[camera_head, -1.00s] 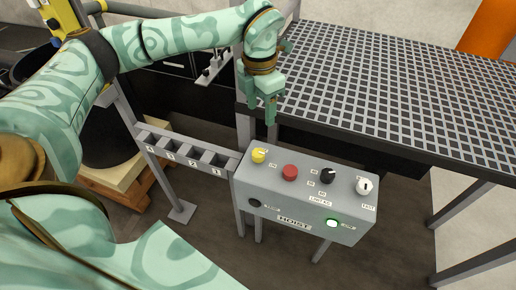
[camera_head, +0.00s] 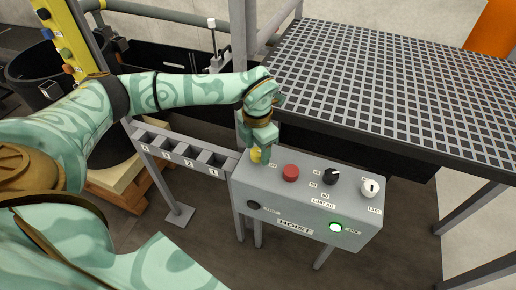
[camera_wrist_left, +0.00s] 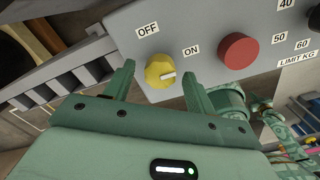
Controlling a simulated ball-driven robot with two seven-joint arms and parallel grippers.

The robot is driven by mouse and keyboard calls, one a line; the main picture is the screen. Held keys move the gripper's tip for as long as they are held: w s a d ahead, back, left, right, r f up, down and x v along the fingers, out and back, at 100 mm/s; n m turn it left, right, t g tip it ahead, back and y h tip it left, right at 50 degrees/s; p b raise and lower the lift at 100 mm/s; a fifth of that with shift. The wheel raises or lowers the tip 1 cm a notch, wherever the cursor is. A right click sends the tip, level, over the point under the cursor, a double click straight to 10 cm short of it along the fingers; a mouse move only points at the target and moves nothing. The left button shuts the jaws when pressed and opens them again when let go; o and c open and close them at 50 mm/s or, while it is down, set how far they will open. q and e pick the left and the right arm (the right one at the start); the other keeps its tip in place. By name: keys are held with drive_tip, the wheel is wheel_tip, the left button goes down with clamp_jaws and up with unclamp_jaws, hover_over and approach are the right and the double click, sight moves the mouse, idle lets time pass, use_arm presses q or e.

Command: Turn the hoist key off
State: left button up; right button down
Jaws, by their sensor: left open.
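The grey hoist control box (camera_head: 290,213) carries a yellow key knob (camera_head: 255,156) at its left end, partly hidden by my left gripper (camera_head: 259,158) in the head view. In the left wrist view the yellow knob (camera_wrist_left: 158,68) shows clearly, its white pointer turned right toward the ON label (camera_wrist_left: 191,50). The OFF label (camera_wrist_left: 148,30) is above the knob. My left gripper (camera_wrist_left: 158,85) is open, with one finger on each side of the knob and visible gaps. Whether the fingertips touch the box cannot be told. My right gripper is not in view.
A red button (camera_head: 290,172), a black dial (camera_head: 332,176) and a white knob (camera_head: 370,187) sit right of the key. A green lamp (camera_head: 336,227) glows on the front. Numbered grey slots (camera_head: 180,149) adjoin at left; a grating platform (camera_head: 400,85) stands behind.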

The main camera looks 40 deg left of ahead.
use_arm(q)
drive_tip(key=c, duration=1)
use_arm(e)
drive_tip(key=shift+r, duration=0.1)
